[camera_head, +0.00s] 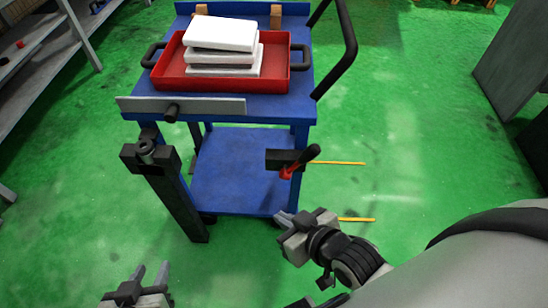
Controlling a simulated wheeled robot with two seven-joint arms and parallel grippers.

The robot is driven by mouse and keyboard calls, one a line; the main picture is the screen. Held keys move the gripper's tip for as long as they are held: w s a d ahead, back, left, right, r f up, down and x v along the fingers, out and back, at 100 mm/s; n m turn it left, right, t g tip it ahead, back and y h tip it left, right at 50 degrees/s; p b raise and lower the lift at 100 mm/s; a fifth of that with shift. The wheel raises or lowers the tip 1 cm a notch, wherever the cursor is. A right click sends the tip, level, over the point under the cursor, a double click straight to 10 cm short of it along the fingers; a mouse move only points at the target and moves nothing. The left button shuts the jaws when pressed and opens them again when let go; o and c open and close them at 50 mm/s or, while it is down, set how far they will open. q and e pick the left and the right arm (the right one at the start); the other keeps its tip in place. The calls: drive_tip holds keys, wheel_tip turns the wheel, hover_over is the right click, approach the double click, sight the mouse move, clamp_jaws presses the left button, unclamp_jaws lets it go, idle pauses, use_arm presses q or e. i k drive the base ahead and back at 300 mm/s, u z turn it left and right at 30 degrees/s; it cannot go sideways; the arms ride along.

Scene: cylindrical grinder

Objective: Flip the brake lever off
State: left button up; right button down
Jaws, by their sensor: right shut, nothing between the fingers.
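The brake lever (301,161) has a black handle and a red base, and it sticks out from a black block on the right front of the blue cart (225,160). The handle slants up and to the right. My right gripper (283,217) is below the lever in the picture and appears apart from it. Its fingers are shut with nothing between them. My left gripper (150,272) is at the bottom left, away from the lever, with its two fingers spread and empty.
A black post (178,200) stands at the cart's front left. A grey shelf (40,45) is at upper left. Green floor on the right is mostly clear, with yellow lines (340,163).

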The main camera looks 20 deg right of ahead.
sight(313, 152)
drive_tip(key=u, duration=0.2)
drive_tip(key=k, duration=1.05)
drive_tip(key=z, duration=0.55)
drive_tip(key=i, duration=1)
